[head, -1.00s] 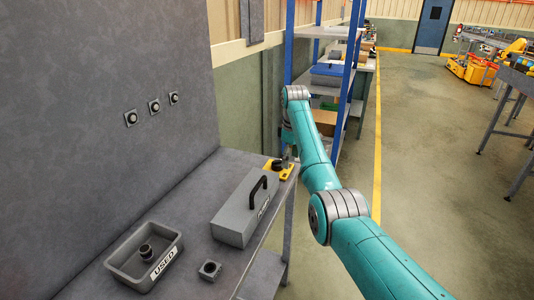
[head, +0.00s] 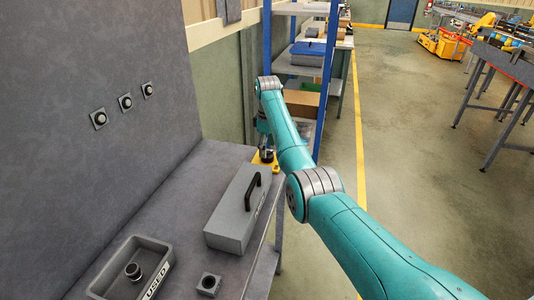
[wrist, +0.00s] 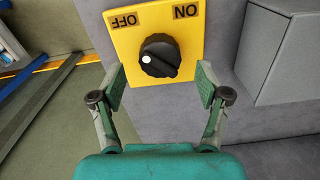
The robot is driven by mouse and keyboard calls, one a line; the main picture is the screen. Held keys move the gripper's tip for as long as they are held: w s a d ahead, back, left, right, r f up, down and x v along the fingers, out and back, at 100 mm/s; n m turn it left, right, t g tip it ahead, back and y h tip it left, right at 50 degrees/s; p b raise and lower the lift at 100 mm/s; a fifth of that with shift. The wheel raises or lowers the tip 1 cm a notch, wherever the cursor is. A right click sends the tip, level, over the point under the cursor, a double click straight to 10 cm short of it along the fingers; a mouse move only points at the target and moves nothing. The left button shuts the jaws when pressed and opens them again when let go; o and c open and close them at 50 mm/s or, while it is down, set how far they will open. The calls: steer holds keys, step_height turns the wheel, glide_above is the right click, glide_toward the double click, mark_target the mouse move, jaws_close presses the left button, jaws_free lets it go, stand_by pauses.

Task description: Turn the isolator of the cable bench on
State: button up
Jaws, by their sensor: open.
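The isolator is a black round knob (wrist: 160,55) on a yellow plate (wrist: 125,45) in the wrist view. The plate has OFF at its upper left and ON at its upper right, both upside down. A small white mark shows on the knob's left side; I cannot tell surely which word it points at. My gripper (wrist: 160,85) is open and empty, its fingertips apart on either side just below the knob. In the head view the yellow plate (head: 273,167) shows at the far end of the grey bench (head: 185,195), partly hidden by my gripper.
A grey box with a black handle (head: 228,222) stands on the bench near the plate. A tray marked USED (head: 110,283) and a small square block (head: 209,284) lie nearer. A blue-posted shelf (head: 268,60) stands behind. Open floor lies to the right.

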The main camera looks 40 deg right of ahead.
steer(key=shift+f, duration=1.4)
steer(key=c, duration=1.2)
steer(key=shift+o, duration=0.2)
